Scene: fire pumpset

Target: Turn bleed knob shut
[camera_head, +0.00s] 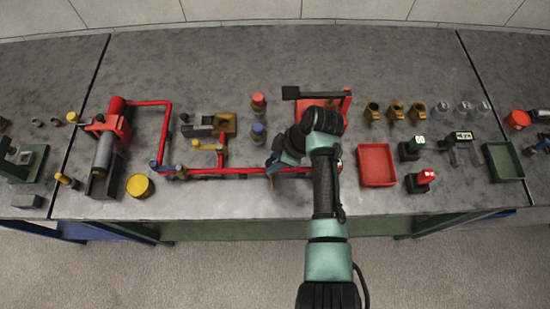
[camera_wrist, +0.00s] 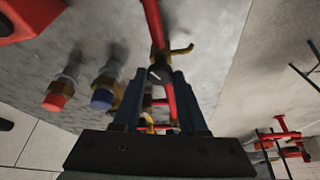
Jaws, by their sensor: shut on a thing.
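My gripper (camera_head: 274,168) reaches down to the long red pipe (camera_head: 225,171) near the middle of the bench. In the wrist view the two dark fingers of my gripper (camera_wrist: 160,74) close around a small dark-grey part at the red pipe (camera_wrist: 153,22). I take this part to be the bleed knob (camera_wrist: 158,72); its shape is mostly hidden between the fingertips. A small brass stub (camera_wrist: 182,50) sticks out beside the pipe just past the fingertips. In the head view my wrist hides the knob, so its turned position cannot be told.
A red-capped fitting (camera_head: 258,103) and a blue-capped fitting (camera_head: 258,132) stand behind and left of my gripper. A red tray (camera_head: 376,165) lies to the right. A yellow can (camera_head: 140,186) stands at left.

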